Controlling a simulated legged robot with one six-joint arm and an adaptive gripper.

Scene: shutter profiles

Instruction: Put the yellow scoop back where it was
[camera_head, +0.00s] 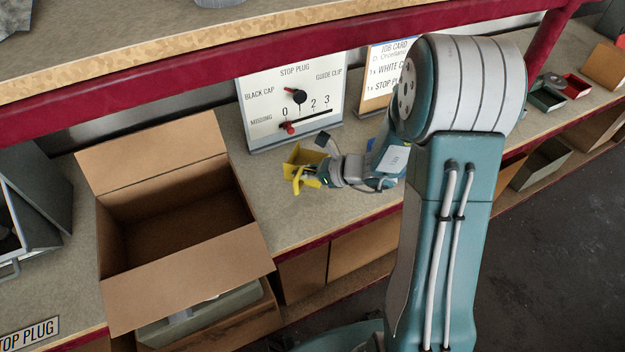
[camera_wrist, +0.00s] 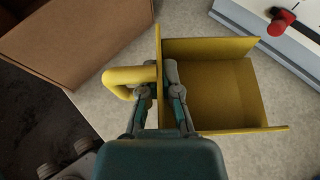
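The yellow scoop (camera_wrist: 226,92) is a square open tray with low walls and a rounded handle (camera_wrist: 128,78) on its left in the wrist view. My gripper (camera_wrist: 166,84) has one finger on each side of the scoop's near wall, beside the handle, and looks closed on that wall. In the head view the scoop (camera_head: 303,160) is small at the end of my arm, over the bench in front of the white board. Part of it is hidden by my gripper there. I cannot tell whether the scoop touches the bench.
An open, empty cardboard box (camera_head: 185,215) stands left of the scoop. The white board (camera_head: 290,100) with a dial and slider stands behind it, and a job card (camera_head: 378,75) is to its right. A red shelf beam (camera_head: 250,48) crosses above. Small red (camera_head: 574,86) and green trays sit far right.

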